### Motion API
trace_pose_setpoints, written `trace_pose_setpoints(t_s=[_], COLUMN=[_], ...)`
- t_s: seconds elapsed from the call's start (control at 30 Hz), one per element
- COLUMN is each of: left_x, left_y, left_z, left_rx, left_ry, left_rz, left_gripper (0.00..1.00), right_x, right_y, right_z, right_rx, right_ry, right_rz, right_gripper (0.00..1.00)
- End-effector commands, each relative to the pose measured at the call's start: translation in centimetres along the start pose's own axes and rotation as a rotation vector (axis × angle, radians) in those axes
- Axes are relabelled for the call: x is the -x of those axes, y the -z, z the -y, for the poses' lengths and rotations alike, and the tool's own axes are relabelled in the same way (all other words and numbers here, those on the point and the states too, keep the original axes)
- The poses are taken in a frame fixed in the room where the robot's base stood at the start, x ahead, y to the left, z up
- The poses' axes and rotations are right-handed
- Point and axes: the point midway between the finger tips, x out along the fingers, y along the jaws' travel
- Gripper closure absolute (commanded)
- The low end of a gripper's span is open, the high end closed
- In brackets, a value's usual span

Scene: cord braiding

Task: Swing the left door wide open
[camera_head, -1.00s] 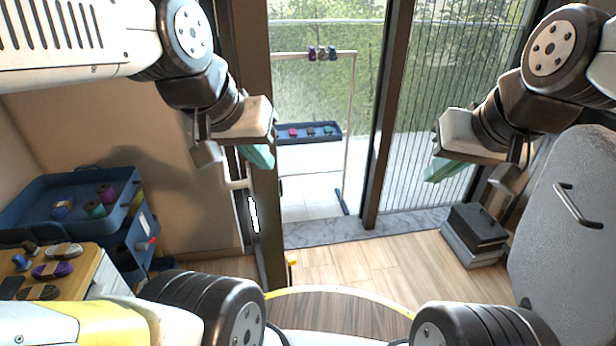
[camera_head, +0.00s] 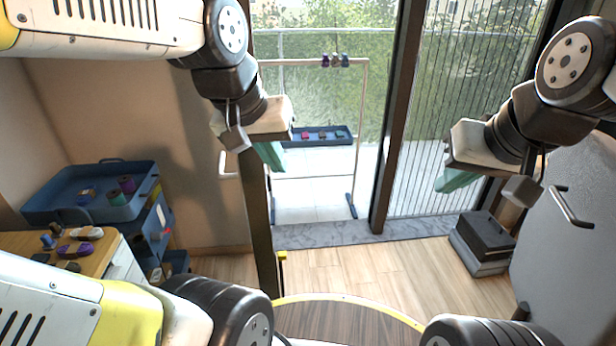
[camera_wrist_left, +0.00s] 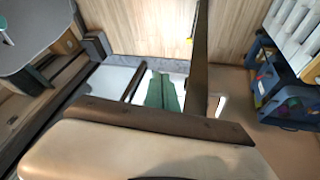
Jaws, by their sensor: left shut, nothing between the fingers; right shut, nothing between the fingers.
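The left door (camera_head: 261,235) is a tall, narrow dark frame seen nearly edge-on in the head view, standing swung inward from the opening. It also shows in the wrist view as a dark upright (camera_wrist_left: 199,85). My left gripper (camera_head: 269,155), with green fingertips, is shut and empty in front of the door's upper part. I cannot tell whether it touches the door. My right gripper (camera_head: 457,180) is shut and empty, in front of the ribbed right-hand panel.
Beyond the opening stands a pale rack (camera_head: 361,130) with spools on top and a blue tray (camera_head: 318,143). A blue cart (camera_head: 100,212) and a wooden-topped cabinet (camera_head: 25,242) are at left. Dark boxes (camera_head: 487,232) and a grey panel with a handle (camera_head: 560,235) are at right. Floor shows between.

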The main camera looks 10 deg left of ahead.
Motion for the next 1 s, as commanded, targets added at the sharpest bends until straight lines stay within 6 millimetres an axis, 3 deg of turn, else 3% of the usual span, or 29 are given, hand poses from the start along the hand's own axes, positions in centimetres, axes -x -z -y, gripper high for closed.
trace_pose_setpoints(t_s=[0.37, 0.67, 0.8, 1.0], left_x=[-4.2, -12.5, -16.5, -20.4], left_y=[3.9, 9.1, 11.0, 12.4], left_z=[-0.5, -2.5, -4.0, -5.8], left_rx=[0.122, 0.267, 0.314, 0.352], left_ry=[0.136, 0.474, 0.643, 0.798], left_rz=[0.175, 0.255, 0.203, 0.098], left_gripper=[1.00, 1.00, 1.00, 1.00], right_x=[0.0, 0.0, 0.0, 0.0], right_y=[0.0, 0.0, 0.0, 0.0], right_z=[0.0, 0.0, 0.0, 0.0], right_rx=[0.000, 0.000, 0.000, 0.000], right_ry=[0.000, 0.000, 0.000, 0.000], right_rz=[0.000, 0.000, 0.000, 0.000], right_gripper=[1.00, 1.00, 1.00, 1.00])
